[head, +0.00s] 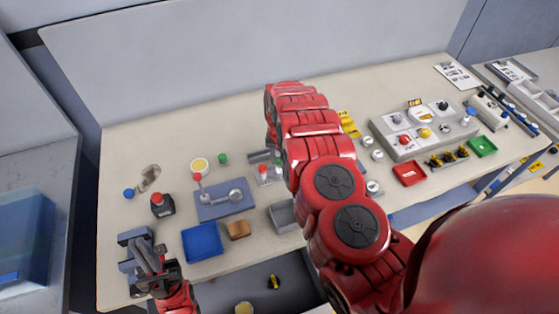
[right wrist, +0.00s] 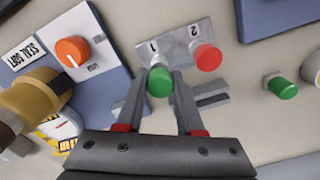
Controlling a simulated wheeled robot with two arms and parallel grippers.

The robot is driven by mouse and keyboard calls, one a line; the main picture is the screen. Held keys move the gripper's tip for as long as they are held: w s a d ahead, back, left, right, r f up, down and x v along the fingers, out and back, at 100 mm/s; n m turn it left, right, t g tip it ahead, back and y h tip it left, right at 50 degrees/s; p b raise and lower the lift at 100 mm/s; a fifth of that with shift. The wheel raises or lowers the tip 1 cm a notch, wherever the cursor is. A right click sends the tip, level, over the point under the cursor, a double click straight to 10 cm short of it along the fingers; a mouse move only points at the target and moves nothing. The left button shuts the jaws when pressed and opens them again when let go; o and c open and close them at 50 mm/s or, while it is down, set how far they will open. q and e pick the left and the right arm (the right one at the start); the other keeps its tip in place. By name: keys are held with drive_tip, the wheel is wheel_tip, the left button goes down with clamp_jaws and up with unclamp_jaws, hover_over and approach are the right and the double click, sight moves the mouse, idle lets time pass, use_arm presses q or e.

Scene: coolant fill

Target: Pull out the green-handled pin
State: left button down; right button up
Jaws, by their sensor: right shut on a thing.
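The green-handled pin (right wrist: 160,83) stands in a small grey plate (right wrist: 178,42) marked 1 and 2, on the side of the 1. A red-handled pin (right wrist: 207,57) stands beside it on the side of the 2. My right gripper (right wrist: 162,76) is shut on the green handle, one finger on each side. Whether the pin is still seated in the plate cannot be told. In the head view my right arm hides this gripper; the red handle (head: 263,169) shows just left of the arm. My left gripper (head: 149,258) is at the lower left, away from the pins; its jaw opening is unclear.
An orange knob (right wrist: 72,51) on a blue-grey base is close to the right gripper, with a brown cylinder (right wrist: 35,102) beside it. A separate green cap (right wrist: 283,87) lies on the other side.

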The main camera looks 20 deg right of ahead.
drive_tip(key=shift+r+p, duration=1.15)
drive_tip(key=shift+r, duration=1.2)
